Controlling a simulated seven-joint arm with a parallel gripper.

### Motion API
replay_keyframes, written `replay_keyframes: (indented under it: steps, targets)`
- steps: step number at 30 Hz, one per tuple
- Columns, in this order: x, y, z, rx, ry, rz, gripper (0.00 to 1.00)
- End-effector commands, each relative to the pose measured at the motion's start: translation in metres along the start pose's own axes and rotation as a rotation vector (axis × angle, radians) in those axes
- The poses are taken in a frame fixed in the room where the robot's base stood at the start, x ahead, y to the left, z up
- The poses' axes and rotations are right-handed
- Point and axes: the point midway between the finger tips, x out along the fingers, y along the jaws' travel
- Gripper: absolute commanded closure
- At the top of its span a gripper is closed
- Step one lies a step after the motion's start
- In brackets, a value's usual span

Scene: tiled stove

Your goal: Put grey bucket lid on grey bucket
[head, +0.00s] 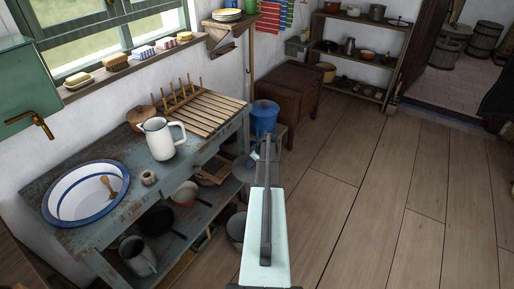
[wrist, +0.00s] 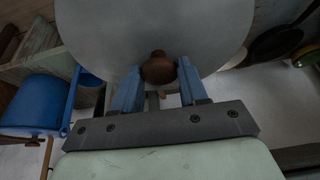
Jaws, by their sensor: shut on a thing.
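The grey bucket lid (head: 243,170) is a flat round disc with a brown knob, showing just left of my gripper (head: 263,150) in the head view. In the wrist view the lid (wrist: 155,25) fills the top middle, and my gripper (wrist: 158,75) is shut on its brown knob. A grey bucket (head: 236,228) stands low beside the wash bench, nearer than the lid and left of my arm; my arm hides its right side. I cannot make out the bucket in the wrist view.
A blue bucket (head: 264,117) stands beyond my gripper, by a brown wooden cabinet (head: 288,92). The wash bench (head: 150,185) on the left bears a white jug (head: 163,139), a basin (head: 86,192) and a wooden rack. Bare floor (head: 370,200) lies open to the right.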

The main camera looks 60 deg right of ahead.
Motion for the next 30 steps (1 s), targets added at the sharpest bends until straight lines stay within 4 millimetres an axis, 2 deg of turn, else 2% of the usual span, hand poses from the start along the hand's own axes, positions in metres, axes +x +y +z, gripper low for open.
replay_keyframes:
  steps: [1,6,18,24,30]
  targets:
    - [0.015,-0.008,0.008,-0.001,-0.002,-0.004,1.00]
    - [0.060,-0.031,0.031,-0.006,-0.004,-0.006,1.00]
    - [0.154,-0.094,0.093,-0.018,-0.017,-0.005,1.00]
    - [0.190,-0.124,0.122,-0.023,-0.026,-0.003,1.00]
    - [0.210,-0.142,0.140,-0.027,-0.032,0.002,1.00]
